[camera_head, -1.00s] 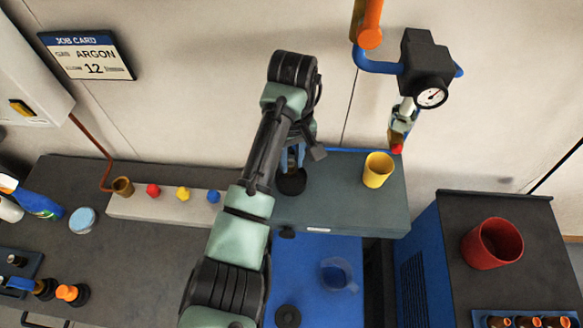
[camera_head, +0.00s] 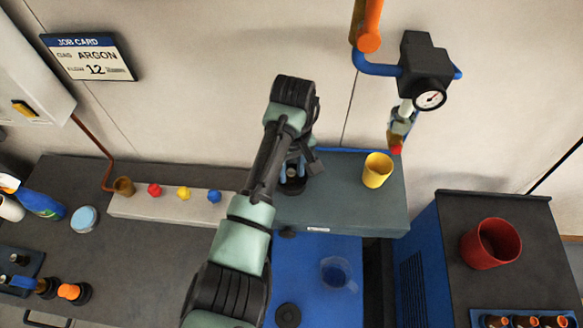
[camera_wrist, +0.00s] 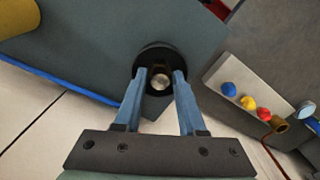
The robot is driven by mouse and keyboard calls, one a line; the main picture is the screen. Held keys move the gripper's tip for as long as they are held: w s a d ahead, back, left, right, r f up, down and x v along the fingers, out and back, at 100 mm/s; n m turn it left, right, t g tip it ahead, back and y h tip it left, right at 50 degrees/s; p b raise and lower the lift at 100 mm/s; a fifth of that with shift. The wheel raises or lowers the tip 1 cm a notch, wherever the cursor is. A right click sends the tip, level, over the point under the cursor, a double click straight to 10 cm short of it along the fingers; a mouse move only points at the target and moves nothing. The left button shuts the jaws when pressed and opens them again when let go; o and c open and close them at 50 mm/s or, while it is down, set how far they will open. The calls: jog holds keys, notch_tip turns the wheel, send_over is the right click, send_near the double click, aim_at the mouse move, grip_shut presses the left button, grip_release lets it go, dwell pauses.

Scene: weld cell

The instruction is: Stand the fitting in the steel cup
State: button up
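My gripper (camera_wrist: 160,72) points down over the grey-green bench top, its two blue fingers apart on either side of a small brownish round piece with a silvery centre (camera_wrist: 160,82). This may be the fitting; I cannot tell whether the fingers touch it. A black round base (camera_wrist: 154,52) lies around and below the fingertips. In the head view my gripper (camera_head: 293,170) is partly hidden by my arm, just above that black base (camera_head: 292,188). No cup is plainly steel.
A red pot (camera_head: 491,243) stands on the right cabinet. A gauge block (camera_head: 426,65) with a red-tipped hanging part is on the wall, above right of the yellow cup. Red, yellow and blue knobs (camera_head: 184,194) line a pale ledge at left. A clear jug (camera_head: 336,272) sits on the blue surface.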

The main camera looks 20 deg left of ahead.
aim_at(292, 172)
notch_tip(292, 172, up, 8)
jog(key=shift+w+b, duration=0.1)
jog(key=shift+b, duration=0.7)
notch_tip(292, 172, up, 4)
jog(key=p, duration=0.4)
jog(key=shift+r, duration=0.2)
